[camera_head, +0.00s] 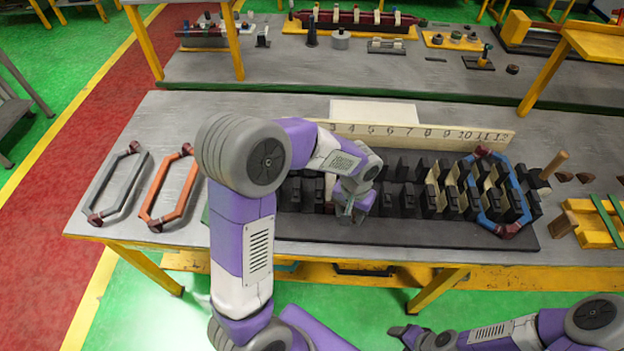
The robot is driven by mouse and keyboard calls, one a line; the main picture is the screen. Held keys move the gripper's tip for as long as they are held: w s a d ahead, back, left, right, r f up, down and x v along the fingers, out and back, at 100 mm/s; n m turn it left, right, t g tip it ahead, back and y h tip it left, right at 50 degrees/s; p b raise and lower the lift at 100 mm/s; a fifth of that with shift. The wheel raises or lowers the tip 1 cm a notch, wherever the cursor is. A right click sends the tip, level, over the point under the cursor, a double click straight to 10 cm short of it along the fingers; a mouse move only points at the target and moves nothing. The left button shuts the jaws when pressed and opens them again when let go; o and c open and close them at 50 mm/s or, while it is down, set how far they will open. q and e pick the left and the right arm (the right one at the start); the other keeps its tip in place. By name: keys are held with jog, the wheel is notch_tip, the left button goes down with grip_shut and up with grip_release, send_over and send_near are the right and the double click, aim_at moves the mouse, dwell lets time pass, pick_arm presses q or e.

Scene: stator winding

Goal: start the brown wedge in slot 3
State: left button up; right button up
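The black slotted stator block (400,228) lies on the table under a pale numbered strip (425,134). My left gripper (346,215) points down at the block's front teeth, left of the middle. The arm and gripper hide part of the strip's low numbers and several slots, including the area around slot 3. I cannot tell whether its fingers are open or shut, or whether a wedge is between them. Small brown wedges (565,177) lie on the table at the far right. My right gripper (398,332) is low at the bottom edge, away from the table; its opening is unclear.
A blue coil (485,205) sits around teeth at the block's right end, near cream slot liners. Grey (104,190) and orange (158,190) coils lie at left. A wooden-handled tool (555,164) and yellow tray (600,228) stand at right. A rear bench (300,75) holds parts.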

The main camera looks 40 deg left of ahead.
pick_arm(q)
jog(key=w+a+r+n+p, duration=0.1)
jog(key=a+r+n+p, duration=0.4)
jog(key=a+r, duration=0.1)
pick_arm(e)
notch_tip(320, 180, up, 7)
pick_arm(q)
jog(key=shift+w+a+f+b, duration=0.15)
jog(key=shift+f+b, duration=0.65)
jog(key=shift+f, duration=0.4)
jog(key=shift+a+f+b, duration=0.15)
jog(key=shift+f+b, duration=0.6)
jog(key=shift+f, duration=0.4)
jog(key=shift+w+a+f+b, duration=0.15)
jog(key=shift+f+b, duration=0.65)
jog(key=shift+f, duration=0.4)
pick_arm(e)
jog(key=shift+f, duration=2.7)
pick_arm(q)
jog(key=shift+f, duration=0.15)
pick_arm(e)
jog(key=shift+f, duration=0.15)
pick_arm(q)
jog(key=shift+w+a, duration=0.25)
jog(key=shift+w, duration=0.05)
jog(key=o, duration=1.1)
jog(key=shift+o, duration=0.2)
jog(key=shift+w, duration=0.1)
